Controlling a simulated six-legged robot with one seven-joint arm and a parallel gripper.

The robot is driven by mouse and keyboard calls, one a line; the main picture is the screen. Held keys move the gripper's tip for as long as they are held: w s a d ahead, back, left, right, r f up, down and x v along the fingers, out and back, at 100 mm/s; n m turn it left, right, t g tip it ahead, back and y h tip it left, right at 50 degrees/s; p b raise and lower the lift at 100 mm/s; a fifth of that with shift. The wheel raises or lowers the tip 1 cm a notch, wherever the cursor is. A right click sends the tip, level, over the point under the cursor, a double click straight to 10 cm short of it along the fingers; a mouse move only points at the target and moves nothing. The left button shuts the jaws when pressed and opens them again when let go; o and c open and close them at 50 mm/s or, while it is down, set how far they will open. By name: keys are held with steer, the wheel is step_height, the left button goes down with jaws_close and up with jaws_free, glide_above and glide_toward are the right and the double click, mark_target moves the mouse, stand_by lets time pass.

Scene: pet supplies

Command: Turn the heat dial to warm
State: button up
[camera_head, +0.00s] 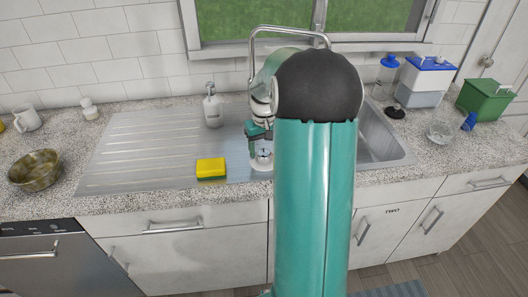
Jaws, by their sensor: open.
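A small round white device with a dial on top (262,157) stands on the metal drainboard, left of the sink basin. My gripper (260,142) is just above and beside it, pointing down, with its fingers close to the dial. The gripper is open. My arm hides part of the area to the right of the device. The dial's markings are too small to read, and I cannot tell whether the fingers touch it.
A yellow and green sponge (211,168) lies left of the device. A soap dispenser (212,105) stands behind it. The faucet (290,30) arches behind my arm.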

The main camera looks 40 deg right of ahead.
mark_target(264, 153)
step_height(264, 153, up, 12)
steer(key=shift+f, duration=0.2)
stand_by(0.4)
steer(key=s+a+r+n+t+h, duration=0.1)
steer(key=s+a+r, duration=0.2)
steer(key=a, duration=0.7)
steer(key=s+a+r+n+t, duration=0.1)
steer(key=s+a+r+t, duration=0.15)
steer(key=a, duration=0.65)
steer(key=s+a+f+n+t+y, duration=0.1)
steer(key=s+a+f+t, duration=0.1)
steer(key=s+a, duration=0.9)
steer(key=shift+a+f+n, duration=0.15)
steer(key=shift+a+n, duration=0.25)
steer(key=shift+a, duration=0.15)
